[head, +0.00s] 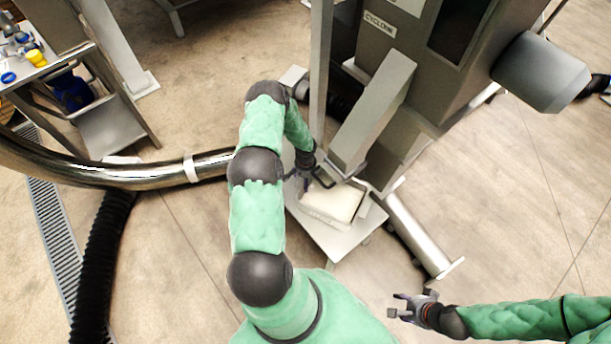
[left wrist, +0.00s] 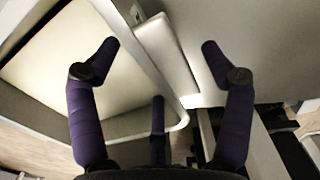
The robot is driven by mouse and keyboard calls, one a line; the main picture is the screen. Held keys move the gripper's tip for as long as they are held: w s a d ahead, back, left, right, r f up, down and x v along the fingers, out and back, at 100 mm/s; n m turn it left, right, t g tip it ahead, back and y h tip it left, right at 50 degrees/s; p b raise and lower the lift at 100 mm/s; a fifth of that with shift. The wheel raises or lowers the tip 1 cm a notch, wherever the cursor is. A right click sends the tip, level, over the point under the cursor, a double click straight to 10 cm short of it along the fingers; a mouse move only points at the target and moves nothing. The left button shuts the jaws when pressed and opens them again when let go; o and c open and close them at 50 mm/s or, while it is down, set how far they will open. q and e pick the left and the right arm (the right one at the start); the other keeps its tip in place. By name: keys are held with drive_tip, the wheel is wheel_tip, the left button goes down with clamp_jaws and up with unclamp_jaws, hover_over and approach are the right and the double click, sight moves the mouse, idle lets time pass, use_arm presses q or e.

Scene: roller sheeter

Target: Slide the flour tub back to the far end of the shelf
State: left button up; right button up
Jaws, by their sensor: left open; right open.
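The flour tub (head: 363,207) is a shallow tray with pale flour in it and sits on the grey shelf (head: 332,243) beneath the machine. My left gripper (head: 322,174) reaches in at the tub's upper left edge. In the left wrist view my left gripper (left wrist: 158,52) is open, with one finger over the flour side and the other outside. The tub's rim (left wrist: 172,98) and a pale block-like part, perhaps a handle, lie between the fingers. I cannot tell whether they touch. My right gripper (head: 408,308) is open and empty, away from the shelf.
The tall grey machine (head: 440,60) stands over the shelf, its slanted chute (head: 372,115) close above the tub. A shiny metal pipe (head: 90,172) and a black hose (head: 100,265) run at the left. A side table (head: 30,65) holds small items.

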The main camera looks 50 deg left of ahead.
use_arm(q)
drive_tip(key=shift+f, duration=0.45)
clamp_jaws()
